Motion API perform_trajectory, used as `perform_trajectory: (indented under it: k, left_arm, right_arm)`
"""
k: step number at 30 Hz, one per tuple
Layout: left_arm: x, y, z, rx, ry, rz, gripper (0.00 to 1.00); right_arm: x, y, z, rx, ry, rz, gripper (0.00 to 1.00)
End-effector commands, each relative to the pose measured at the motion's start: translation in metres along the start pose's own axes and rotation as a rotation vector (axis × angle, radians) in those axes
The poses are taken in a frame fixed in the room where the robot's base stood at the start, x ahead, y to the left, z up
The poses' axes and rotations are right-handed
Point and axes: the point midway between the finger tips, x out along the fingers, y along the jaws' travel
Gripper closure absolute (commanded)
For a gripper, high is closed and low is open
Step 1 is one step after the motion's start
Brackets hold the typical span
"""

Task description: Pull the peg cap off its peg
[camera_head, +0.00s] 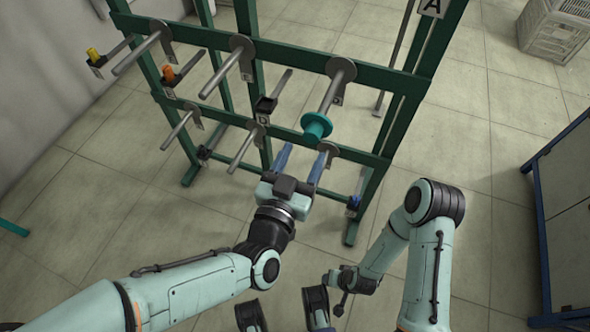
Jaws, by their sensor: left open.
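The teal peg cap (316,126) sits on the near end of a grey peg (332,92) at the upper right of the green rack. It has a wide flange and a narrower body. My left gripper (305,151) is just below and in front of the cap. Its two blue fingers are spread apart with nothing between them, pointing up toward the rack. Whether a finger touches the cap cannot be told. My right arm is folded at the lower right; its dark wrist end (347,281) shows low in the view, and its fingers cannot be made out.
The green rack (300,57) carries several other bare grey pegs. One lower peg lies close to my left fingers. Small brackets with yellow, orange, black and blue parts stick out of the rack. A blue-framed cabinet (565,190) stands at right, a pale crate (553,33) behind. Floor between is clear.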

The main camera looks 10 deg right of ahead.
Motion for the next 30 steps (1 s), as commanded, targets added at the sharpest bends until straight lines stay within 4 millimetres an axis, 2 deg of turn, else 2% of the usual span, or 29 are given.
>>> perform_trajectory:
  k: [6, 12, 18, 26, 27, 29, 30]
  left_arm:
    - [0.029, 0.0, 0.002, 0.0, -0.002, -0.001, 0.4]
    - [0.048, -0.001, 0.001, -0.001, -0.002, -0.001, 0.4]
    - [0.057, 0.0, 0.001, -0.001, -0.003, 0.0, 0.4]
    - [0.058, 0.0, 0.001, -0.001, -0.003, 0.0, 0.4]
    - [0.058, 0.0, 0.001, -0.001, -0.003, 0.0, 0.44]
    - [0.058, 0.0, 0.001, -0.001, -0.003, 0.0, 0.63]
    - [0.058, 0.0, 0.001, -0.001, -0.003, 0.0, 0.76]
  right_arm:
    - [0.003, 0.003, 0.004, 0.003, -0.012, 0.005, 0.42]
    - [0.005, 0.005, 0.007, 0.006, -0.024, 0.01, 0.42]
    - [0.006, 0.006, 0.009, 0.007, -0.028, 0.011, 0.42]
    - [0.006, 0.006, 0.009, 0.007, -0.028, 0.012, 0.42]
    - [0.006, 0.006, 0.009, 0.007, -0.028, 0.012, 0.42]
    - [0.006, 0.006, 0.009, 0.007, -0.028, 0.012, 0.42]
    - [0.006, 0.006, 0.009, 0.007, -0.028, 0.012, 0.42]
